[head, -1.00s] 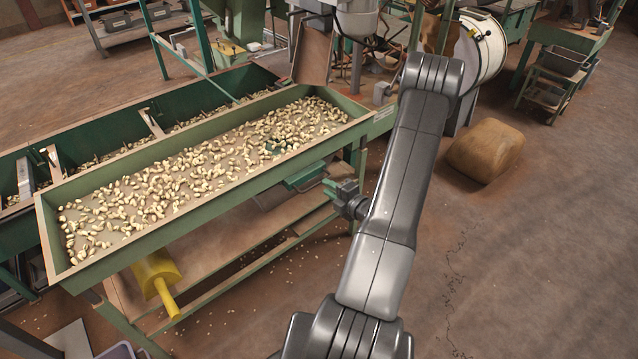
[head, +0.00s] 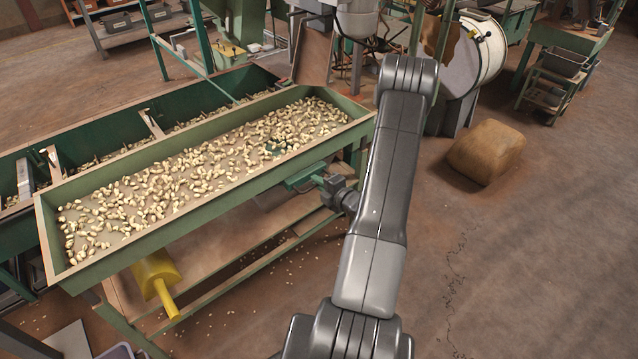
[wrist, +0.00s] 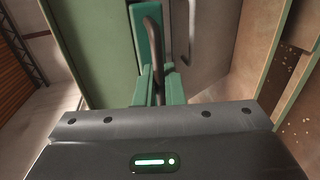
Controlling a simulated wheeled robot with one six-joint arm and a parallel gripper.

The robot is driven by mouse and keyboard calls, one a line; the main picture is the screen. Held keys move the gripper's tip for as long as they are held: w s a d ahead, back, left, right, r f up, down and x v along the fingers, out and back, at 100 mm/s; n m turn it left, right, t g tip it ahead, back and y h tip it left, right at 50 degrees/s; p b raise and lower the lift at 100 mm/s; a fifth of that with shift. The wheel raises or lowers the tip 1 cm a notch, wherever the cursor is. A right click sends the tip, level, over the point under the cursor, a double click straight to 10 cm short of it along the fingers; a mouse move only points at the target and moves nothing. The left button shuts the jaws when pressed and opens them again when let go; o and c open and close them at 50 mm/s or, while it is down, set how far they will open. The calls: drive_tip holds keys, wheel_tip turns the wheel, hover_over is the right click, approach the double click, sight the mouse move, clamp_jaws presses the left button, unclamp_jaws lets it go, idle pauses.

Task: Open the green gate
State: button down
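The green gate (head: 303,177) is a small green piece under the near side of the nut tray in the head view. In the wrist view a green upright plate (wrist: 143,40) stands ahead, with a dark curved handle (wrist: 154,45) in front of it. My gripper (head: 321,181) is at the gate's right end in the head view. The gate's far side is hidden.
The long green tray (head: 150,232) full of pale nuts lies above the gate. A brown sack (head: 487,152) lies on the floor at right. The floor around it is mostly clear.

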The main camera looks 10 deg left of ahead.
drive_tip(key=shift+d, duration=0.1)
drive_tip(key=f+v, duration=0.1)
drive_tip(key=v, duration=0.7)
drive_tip(key=shift+s+d+f, duration=0.35)
drive_tip(key=shift+d+f, duration=0.05)
drive_tip(key=c, duration=1.7)
unclamp_jaws()
drive_tip(key=p+v, duration=0.1)
drive_tip(key=v, duration=1.2)
drive_tip(key=shift+s+d, duration=0.2)
drive_tip(key=shift+d, duration=0.1)
